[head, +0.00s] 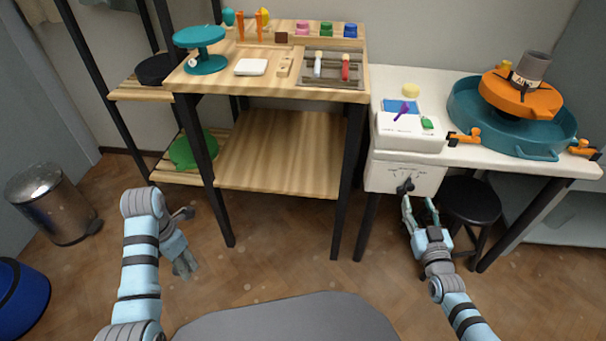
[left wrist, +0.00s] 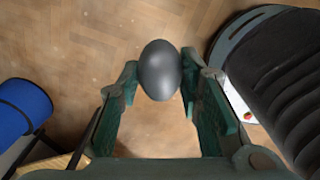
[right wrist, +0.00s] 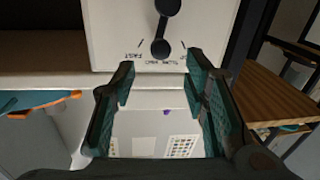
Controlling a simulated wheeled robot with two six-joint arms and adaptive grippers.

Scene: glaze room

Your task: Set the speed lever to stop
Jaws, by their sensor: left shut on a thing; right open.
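The speed lever (head: 405,186) is a black lever on the front of the white control box (head: 385,180), under the table edge. In the right wrist view the lever (right wrist: 161,46) stands among the speed marks, with FAST on one side; its exact setting I cannot tell. My right gripper (head: 419,204) is open and empty just below and in front of the lever; its fingers (right wrist: 158,80) are apart from it. My left gripper (head: 184,266) is low over the floor at the left, shut on a dark grey egg-shaped thing (left wrist: 160,70).
A white table (head: 450,85) carries a teal basin (head: 470,112) with an orange wheel. A black stool (head: 470,200) stands beneath it, right of my right gripper. A wooden workbench (head: 280,170) is at the centre. A metal bin (head: 52,205) and blue bin (head: 20,300) stand left.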

